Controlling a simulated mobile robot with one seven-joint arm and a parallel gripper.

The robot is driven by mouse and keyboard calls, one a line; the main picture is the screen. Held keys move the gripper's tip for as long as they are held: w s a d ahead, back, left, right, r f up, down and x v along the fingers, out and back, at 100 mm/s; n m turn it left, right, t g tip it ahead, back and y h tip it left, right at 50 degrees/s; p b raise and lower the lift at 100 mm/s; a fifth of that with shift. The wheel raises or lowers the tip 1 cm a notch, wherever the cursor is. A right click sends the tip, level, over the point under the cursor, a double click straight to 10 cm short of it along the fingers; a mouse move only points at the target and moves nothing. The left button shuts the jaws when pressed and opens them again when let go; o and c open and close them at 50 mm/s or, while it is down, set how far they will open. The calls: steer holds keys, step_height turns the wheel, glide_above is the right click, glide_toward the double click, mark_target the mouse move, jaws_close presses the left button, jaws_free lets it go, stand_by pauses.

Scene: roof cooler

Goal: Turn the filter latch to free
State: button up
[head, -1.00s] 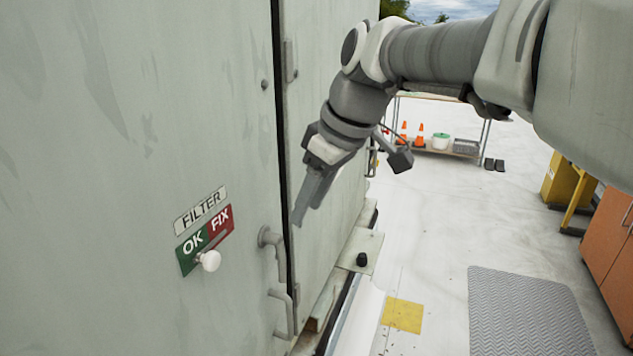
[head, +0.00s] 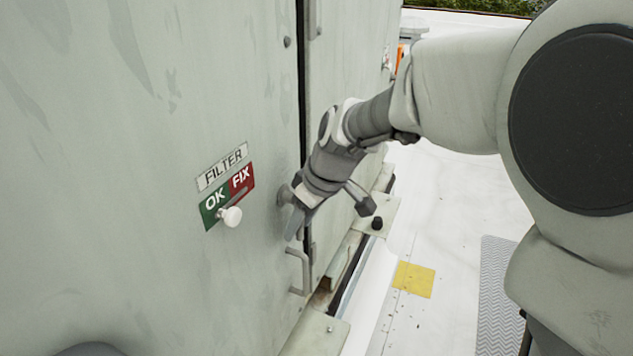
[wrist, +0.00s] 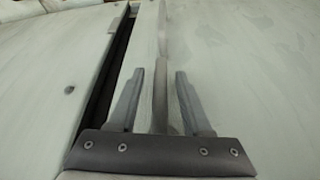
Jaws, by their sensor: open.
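The grey latch (head: 284,196) is on the pale cabinet door, beside the dark door seam and right of the FILTER sign. Its round mount shows in the head view, but my gripper hides most of its lever. My gripper (head: 293,232) is at the latch, its fingers pointing down along the door. In the wrist view my gripper (wrist: 160,73) is open, with one finger on each side of a grey upright bar (wrist: 161,95), which looks like the latch lever. Gaps show between bar and fingers. I cannot tell whether anything touches.
The FILTER sign (head: 222,168) has a green OK half, a red FIX half and a white knob (head: 232,216) at the OK side. A fixed grey pull handle (head: 301,271) is just below my gripper.

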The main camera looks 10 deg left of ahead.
jaws_close()
stand_by(0.3)
stand_by(1.2)
